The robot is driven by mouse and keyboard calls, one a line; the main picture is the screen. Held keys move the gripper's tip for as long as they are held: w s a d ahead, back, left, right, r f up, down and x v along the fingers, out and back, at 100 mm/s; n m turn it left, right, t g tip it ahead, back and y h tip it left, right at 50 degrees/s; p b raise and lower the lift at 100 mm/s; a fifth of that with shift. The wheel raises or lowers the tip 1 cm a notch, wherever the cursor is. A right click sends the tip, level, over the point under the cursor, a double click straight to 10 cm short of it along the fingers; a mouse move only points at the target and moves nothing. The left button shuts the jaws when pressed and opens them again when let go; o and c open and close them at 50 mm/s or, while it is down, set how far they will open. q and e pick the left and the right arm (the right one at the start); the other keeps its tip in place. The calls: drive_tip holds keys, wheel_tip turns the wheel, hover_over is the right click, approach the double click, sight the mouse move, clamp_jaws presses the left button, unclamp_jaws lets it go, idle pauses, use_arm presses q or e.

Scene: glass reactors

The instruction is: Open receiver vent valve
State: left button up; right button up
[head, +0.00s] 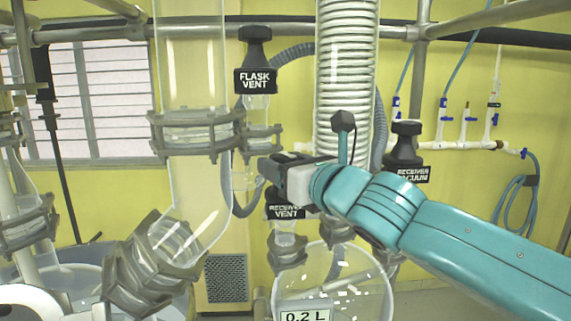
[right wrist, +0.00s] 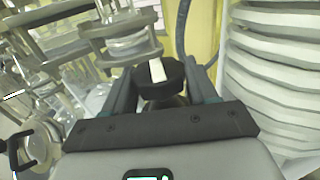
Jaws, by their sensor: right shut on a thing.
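The receiver vent valve (head: 284,210) has a black body labelled "RECEIVER VENT" and sits above the round glass receiver (head: 345,285). Its upper part is hidden behind my right gripper (head: 272,167) in the head view. In the right wrist view, the valve's black knob (right wrist: 160,78) with a white bar across its face sits between the two fingers of my right gripper (right wrist: 163,88). The gripper is shut on this knob. My turquoise right arm comes in from the right. My left gripper is not in view.
The flask vent valve (head: 255,80) stands up and left of my gripper. The receiver vacuum valve (head: 406,152) is to the right, behind my arm. A white coiled condenser (head: 345,75) rises close behind my gripper. A glass column (head: 194,80) with metal clamps stands left.

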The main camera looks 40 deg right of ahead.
drive_tip(key=o, duration=0.9)
drive_tip(key=shift+r, duration=0.15)
drive_tip(key=shift+o, duration=0.2)
drive_tip(key=shift+a, duration=0.1)
drive_tip(key=shift+s, duration=0.15)
